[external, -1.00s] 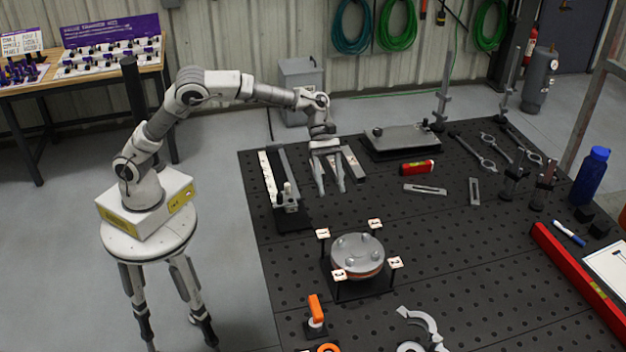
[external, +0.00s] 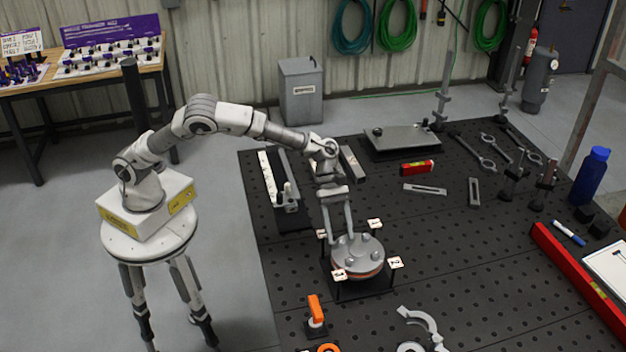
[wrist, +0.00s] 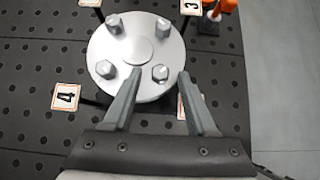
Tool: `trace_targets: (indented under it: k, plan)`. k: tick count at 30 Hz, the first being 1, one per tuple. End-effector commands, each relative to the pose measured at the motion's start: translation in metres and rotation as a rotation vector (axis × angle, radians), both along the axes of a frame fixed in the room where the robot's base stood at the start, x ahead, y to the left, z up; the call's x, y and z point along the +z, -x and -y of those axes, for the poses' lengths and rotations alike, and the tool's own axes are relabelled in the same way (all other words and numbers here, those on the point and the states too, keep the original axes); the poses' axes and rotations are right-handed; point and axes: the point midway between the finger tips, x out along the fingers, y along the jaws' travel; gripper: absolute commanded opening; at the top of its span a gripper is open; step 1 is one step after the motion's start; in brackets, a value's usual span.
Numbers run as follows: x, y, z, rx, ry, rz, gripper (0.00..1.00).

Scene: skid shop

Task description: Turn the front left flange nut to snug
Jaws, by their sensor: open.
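The round grey flange (external: 357,262) sits on a black stand on the perforated table, with several hex nuts on its top face. It also shows in the wrist view (wrist: 137,50). My gripper (external: 342,241) points down over the flange's left, robot-side edge. In the wrist view my gripper (wrist: 159,73) is open, and one hex nut (wrist: 160,73) appears between its two fingertips. I cannot tell whether the fingers touch it or how high they are. The other nuts, such as the one at lower left (wrist: 105,69), are clear of the fingers.
An orange-handled clamp (external: 316,312) stands in front. A slotted fixture (external: 290,205) lies behind left.

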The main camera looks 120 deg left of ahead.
Motion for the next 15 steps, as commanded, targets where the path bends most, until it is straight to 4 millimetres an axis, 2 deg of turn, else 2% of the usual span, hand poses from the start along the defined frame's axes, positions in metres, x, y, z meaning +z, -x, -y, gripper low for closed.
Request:
trace_targets:
  k: [2,11,15]
  plan:
    - [0.0001,0.0001,-0.0001,0.0,0.0,0.0,0.56]
    - [0.0003,0.0002,-0.0002,0.0,0.0,0.0,0.02]
    - [0.0004,0.0002,-0.0002,0.0,0.0,0.0,0.0]
